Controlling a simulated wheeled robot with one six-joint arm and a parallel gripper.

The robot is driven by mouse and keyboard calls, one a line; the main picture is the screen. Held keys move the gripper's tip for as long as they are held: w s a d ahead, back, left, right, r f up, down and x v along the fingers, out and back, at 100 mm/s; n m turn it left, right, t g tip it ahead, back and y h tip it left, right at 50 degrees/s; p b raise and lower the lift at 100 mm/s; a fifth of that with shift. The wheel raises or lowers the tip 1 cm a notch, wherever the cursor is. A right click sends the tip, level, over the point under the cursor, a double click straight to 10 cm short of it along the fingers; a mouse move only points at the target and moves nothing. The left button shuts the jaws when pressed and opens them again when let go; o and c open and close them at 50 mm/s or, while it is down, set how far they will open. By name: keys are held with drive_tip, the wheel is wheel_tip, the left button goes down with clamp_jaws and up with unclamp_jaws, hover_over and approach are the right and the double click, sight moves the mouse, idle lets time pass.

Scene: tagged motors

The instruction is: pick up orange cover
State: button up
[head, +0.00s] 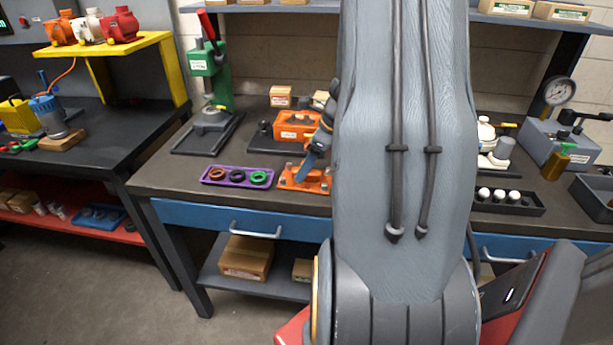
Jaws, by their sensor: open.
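An orange cover (290,180), a low flat piece with small grey knobs or studs near its corners, lies on the workbench just right of a purple tray. My gripper (308,166) comes down over it from the upper right, its blue fingertips at or just above the cover's middle. The jaws are open and partly seen edge-on. I cannot tell whether the fingertips touch the cover.
The purple tray (212,181) holds several rings. Behind the cover stands an orange housing (291,125) on a dark base. A green press (222,75) is at back left. Right of my arm are a black tray (535,210) with white-topped pieces and a gauge unit (545,150).

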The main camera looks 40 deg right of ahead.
drive_tip(key=shift+w+a+f, duration=0.1)
drive_tip(key=shift+w+f, duration=0.1)
drive_tip(key=shift+f, duration=0.3)
clamp_jaws()
drive_tip(key=shift+r, duration=0.1)
